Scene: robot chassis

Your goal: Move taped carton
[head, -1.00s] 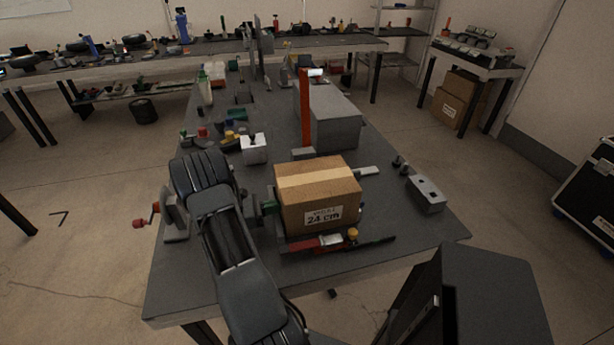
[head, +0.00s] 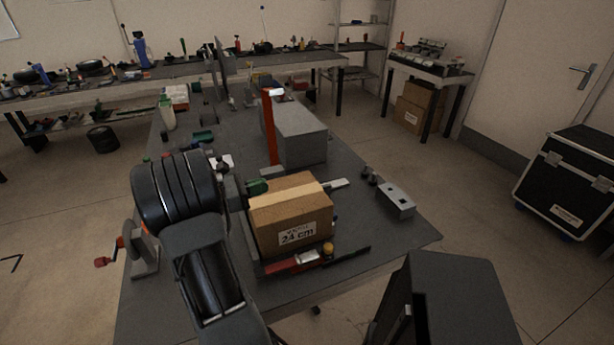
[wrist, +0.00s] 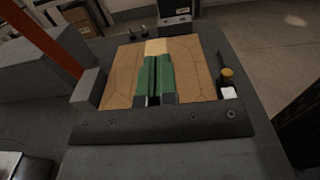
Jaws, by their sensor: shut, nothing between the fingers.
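The taped carton (head: 290,222) is a brown box with a pale tape strip and a "24 cm" label, standing on the grey workbench (head: 350,273). It also shows in the wrist view (wrist: 197,75). My gripper (wrist: 155,68) has green fingers that are together and empty. In the wrist view they overlap the middle of the carton, in line with the tape. In the head view my gripper (head: 257,187) is by the carton's upper left corner; I cannot tell whether it touches. My arm hides part of the bench left of the carton.
Red and yellow tools (head: 295,262) lie in front, a grey box (head: 397,202) to the right. A red-handled crank (head: 108,257) is at left.

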